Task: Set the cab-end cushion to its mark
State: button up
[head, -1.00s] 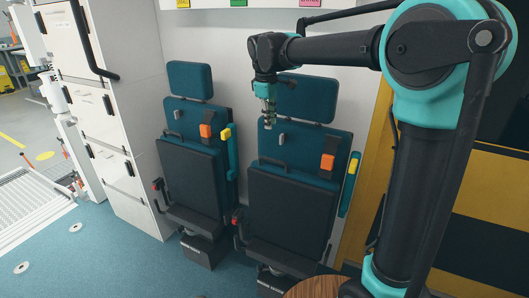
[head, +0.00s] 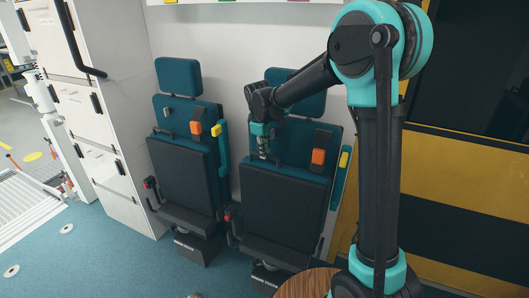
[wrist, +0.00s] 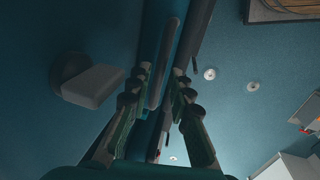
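Two teal seats stand against the white wall, each with a dark cushion panel folded upright. The right seat's cushion (head: 284,205) is on the side away from the ramp, so I take it as the cab-end one. The left seat's cushion (head: 182,172) is also upright. My gripper (head: 263,152) points down at the top left edge of the right cushion. In the wrist view my gripper (wrist: 162,80) has its fingers apart, with a grey bar (wrist: 168,55) lying between them. Contact cannot be told. I cannot make out a mark.
Orange buckles (head: 318,156) and yellow-tipped side arms (head: 344,160) flank the backrests. A grey knob (wrist: 92,82) is left of my fingers. A round wooden top (head: 303,284) stands in front of the right seat. White cabinets (head: 95,110) and the ramp (head: 25,200) are at left; blue floor between is clear.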

jog(key=shift+f, duration=0.4)
grip_shut()
